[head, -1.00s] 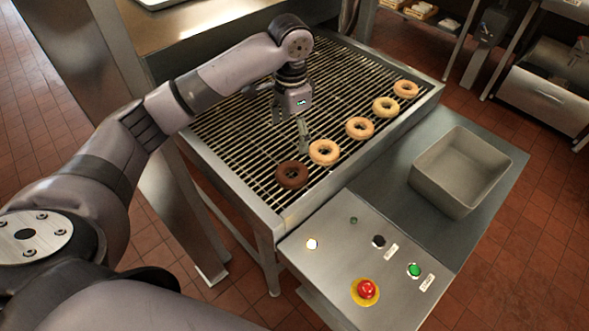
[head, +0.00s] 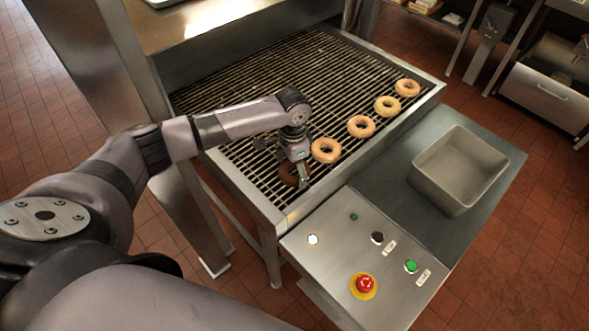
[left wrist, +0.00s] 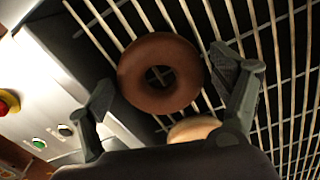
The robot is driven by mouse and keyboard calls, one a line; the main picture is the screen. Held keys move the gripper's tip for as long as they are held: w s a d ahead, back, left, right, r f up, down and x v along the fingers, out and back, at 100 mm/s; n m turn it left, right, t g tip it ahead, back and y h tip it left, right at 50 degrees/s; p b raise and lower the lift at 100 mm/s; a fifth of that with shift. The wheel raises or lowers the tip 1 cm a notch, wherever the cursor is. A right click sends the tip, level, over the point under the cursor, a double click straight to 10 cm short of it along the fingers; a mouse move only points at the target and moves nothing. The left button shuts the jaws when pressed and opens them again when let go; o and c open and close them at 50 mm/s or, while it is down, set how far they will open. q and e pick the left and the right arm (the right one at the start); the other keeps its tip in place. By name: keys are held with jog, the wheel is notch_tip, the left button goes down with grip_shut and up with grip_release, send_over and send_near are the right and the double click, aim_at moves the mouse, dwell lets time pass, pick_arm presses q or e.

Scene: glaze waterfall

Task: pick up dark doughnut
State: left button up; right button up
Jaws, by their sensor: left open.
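The dark doughnut (head: 289,174) lies on the wire rack at its near end, partly hidden behind my left gripper in the head view. In the left wrist view the dark doughnut (left wrist: 160,74) shows whole, a brown ring flat on the bars. My left gripper (head: 302,180) is open and close above it. In the left wrist view its two fingers (left wrist: 167,92) stand apart on either side of the doughnut, and the gripper holds nothing. My right gripper is not in view.
A light doughnut (head: 326,150) lies close beside the dark one, and several more run along the rack (head: 262,106). A grey bin (head: 459,172) stands on the side shelf. A control panel (head: 335,255) with a red button (head: 365,284) is near the rack's front edge.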

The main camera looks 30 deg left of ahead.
pick_arm(q)
jog(key=shift+f, duration=0.15)
jog(key=c, duration=0.9)
